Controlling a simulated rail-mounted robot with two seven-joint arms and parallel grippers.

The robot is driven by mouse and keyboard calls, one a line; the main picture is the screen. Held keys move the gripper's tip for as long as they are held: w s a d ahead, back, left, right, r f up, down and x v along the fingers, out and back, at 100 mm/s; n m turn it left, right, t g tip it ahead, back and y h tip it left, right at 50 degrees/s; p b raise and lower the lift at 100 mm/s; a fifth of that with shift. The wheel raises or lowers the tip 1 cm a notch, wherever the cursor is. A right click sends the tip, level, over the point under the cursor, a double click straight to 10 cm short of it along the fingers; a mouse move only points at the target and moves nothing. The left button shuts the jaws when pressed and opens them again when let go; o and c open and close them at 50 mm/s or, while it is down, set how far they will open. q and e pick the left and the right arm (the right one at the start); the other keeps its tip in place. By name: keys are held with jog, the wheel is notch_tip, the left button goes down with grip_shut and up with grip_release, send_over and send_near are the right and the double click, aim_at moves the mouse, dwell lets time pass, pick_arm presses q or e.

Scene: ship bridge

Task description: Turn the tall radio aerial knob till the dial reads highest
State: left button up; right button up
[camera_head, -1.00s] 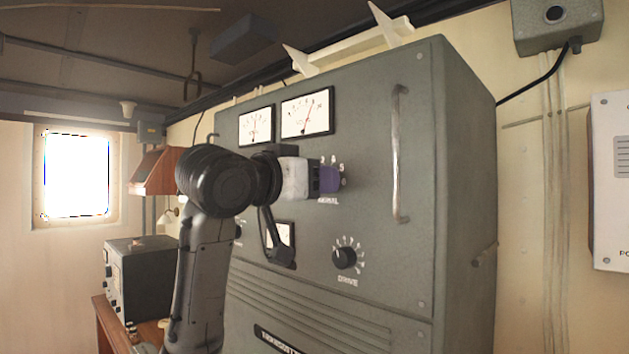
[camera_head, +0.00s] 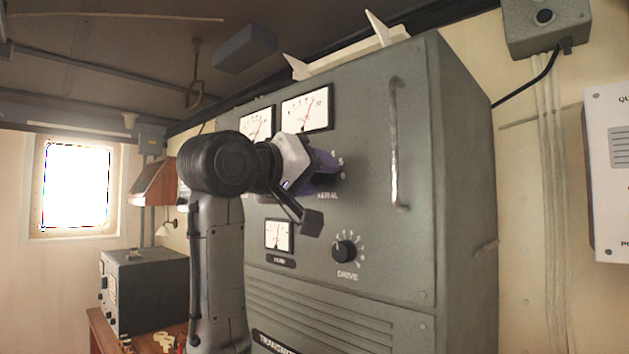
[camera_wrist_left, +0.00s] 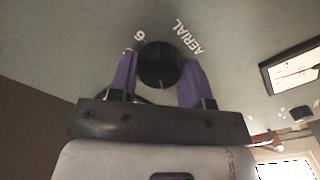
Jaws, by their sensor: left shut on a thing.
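The tall radio (camera_head: 375,215) is a grey transmitter cabinet. My left gripper (camera_head: 324,170) is at its upper front, its purple fingers shut on the aerial knob. In the left wrist view the aerial knob (camera_wrist_left: 158,62) is round and black, with a pale pointer line toward the camera and a finger on either side. The printed "AERIAL" and "6" show beyond it. Two white dials, a left dial (camera_head: 257,123) and a larger right dial (camera_head: 306,108), sit above; the right one's needle leans right of upright. Which dial belongs to the knob I cannot tell. My right gripper is out of view.
The drive knob (camera_head: 344,251) and a small meter (camera_head: 279,236) sit lower on the panel. A vertical metal handle (camera_head: 398,145) stands right of the aerial knob. A smaller dark set (camera_head: 145,285) rests on a wooden desk at the left.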

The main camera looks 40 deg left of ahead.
pick_arm(q)
jog(key=shift+n, duration=0.3)
dwell(0.4)
jog(key=o, duration=0.9)
jog(key=shift+s+f+b, duration=0.1)
jog(key=shift+s+b, duration=0.35)
jog(key=shift+s, duration=0.05)
jog(key=s+b, duration=0.1)
jog(key=s, duration=0.3)
jog(key=s+b, duration=0.2)
jog(key=s, duration=0.2)
jog(key=s+b, duration=0.2)
jog(key=s, duration=0.3)
jog(key=shift+a, duration=0.3)
